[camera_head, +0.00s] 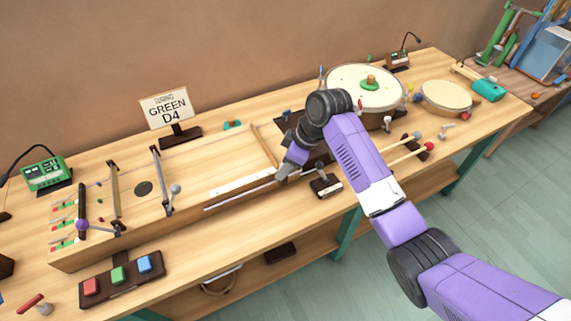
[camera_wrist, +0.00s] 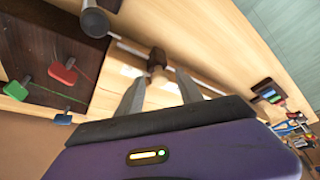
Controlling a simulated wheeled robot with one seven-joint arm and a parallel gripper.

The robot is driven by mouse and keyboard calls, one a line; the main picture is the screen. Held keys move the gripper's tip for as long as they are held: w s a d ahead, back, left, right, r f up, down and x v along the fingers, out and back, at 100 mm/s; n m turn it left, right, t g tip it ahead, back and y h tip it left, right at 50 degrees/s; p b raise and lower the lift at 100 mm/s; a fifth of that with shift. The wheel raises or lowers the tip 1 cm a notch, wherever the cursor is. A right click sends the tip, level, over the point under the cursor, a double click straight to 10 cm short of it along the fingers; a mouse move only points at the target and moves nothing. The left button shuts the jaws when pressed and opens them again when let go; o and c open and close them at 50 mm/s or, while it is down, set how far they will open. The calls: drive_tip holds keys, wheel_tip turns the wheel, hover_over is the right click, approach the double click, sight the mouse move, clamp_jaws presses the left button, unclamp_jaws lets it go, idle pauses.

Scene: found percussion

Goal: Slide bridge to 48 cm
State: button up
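A long pale wooden sound box (camera_head: 215,160) lies along the bench, with a pale ruler strip and thin rail (camera_head: 235,194) along its front edge. A light wooden bar (camera_head: 263,145) stands across it near the right end; this may be the bridge. My gripper (camera_head: 284,172) is low at the box's front edge, just right of the bar's front end. In the wrist view my gripper (camera_wrist: 160,77) is open. A brown knob (camera_wrist: 157,60) on a rod lies between and just beyond its fingertips. I cannot tell whether it touches them or joins the bar.
A button box (camera_head: 121,279) is at the front left, drums (camera_head: 445,97) at right. A dark panel with colored pegs (camera_wrist: 45,60) borders the gripper.

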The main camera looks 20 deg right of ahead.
clamp_jaws()
idle(1.2)
